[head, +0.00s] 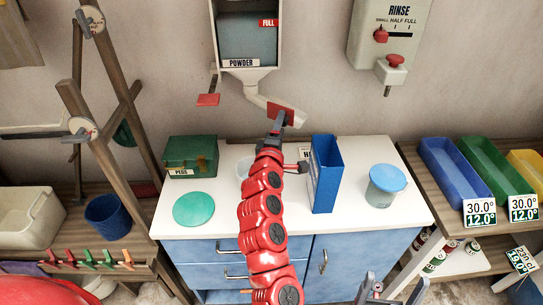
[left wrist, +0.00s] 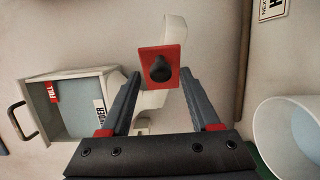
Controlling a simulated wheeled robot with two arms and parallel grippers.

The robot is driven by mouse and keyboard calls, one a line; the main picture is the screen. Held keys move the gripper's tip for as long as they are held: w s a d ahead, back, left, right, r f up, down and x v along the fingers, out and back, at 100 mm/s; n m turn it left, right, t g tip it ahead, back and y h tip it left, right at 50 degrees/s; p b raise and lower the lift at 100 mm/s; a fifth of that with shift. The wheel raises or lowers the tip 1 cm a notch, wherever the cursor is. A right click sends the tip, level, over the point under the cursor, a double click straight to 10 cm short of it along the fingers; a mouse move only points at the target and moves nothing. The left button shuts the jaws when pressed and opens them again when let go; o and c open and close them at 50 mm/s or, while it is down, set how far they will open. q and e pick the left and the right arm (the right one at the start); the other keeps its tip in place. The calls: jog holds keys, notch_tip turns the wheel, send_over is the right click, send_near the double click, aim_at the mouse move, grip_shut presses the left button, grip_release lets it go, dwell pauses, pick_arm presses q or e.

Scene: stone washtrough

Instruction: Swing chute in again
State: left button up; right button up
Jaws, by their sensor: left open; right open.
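The white chute (head: 256,97) slants down to the right from the bottom of the powder hopper (head: 249,45) on the wall. A red plate (head: 288,113) is at its outer end. My left gripper (head: 278,122) is open at this plate, above the cabinet. My right gripper (head: 391,290) is open and empty at the bottom, right of the middle.
On the cabinet top (head: 235,205) stand a green box (head: 191,155), a green disc (head: 194,209), a blue upright box (head: 327,178) and a blue-lidded tub (head: 385,186). A red tab (head: 208,99) is left of the hopper. The rinse unit (head: 392,35) is at right.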

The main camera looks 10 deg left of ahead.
pick_arm(q)
jog(key=s+p, duration=0.7)
jog(key=s, duration=0.8)
jog(key=shift+s, duration=0.15)
